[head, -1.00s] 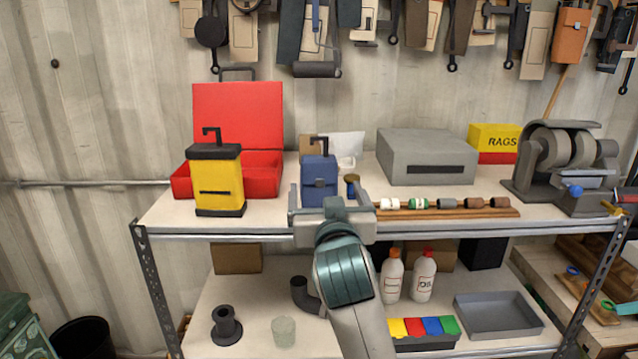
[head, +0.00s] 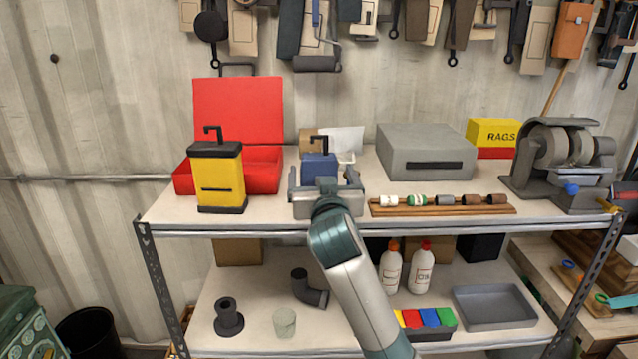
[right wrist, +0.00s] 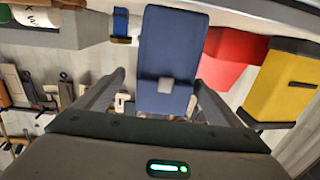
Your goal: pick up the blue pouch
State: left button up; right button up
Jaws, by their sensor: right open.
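The blue pouch (head: 319,166) stands upright on the top shelf, a dark hook above it. My right gripper (head: 325,183) is in front of it, open, with one finger on each side; its lower part is hidden behind the gripper. In the right wrist view, which is upside down, the pouch (right wrist: 172,48) shows its front and a grey clasp. The open fingers (right wrist: 160,82) flank its near end with a gap on both sides. My left gripper is not in view.
A yellow pouch (head: 217,180) and an open red case (head: 240,108) stand to the left. A wooden rack (head: 440,210) with several spools, a grey box (head: 425,150) and a bench grinder (head: 560,165) are to the right. A white container (head: 346,160) is close behind.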

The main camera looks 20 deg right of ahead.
aim_at(318, 166)
jog(key=x, duration=0.1)
jog(key=p+x, duration=0.2)
jog(key=shift+w+a+r, duration=0.2)
jog(key=shift+w, duration=0.2)
jog(key=shift+w+d+f+p, duration=0.15)
jog(key=shift+w+p, duration=0.15)
jog(key=shift+w, duration=0.3)
jog(key=shift+c, duration=0.3)
jog(key=c, duration=1.2)
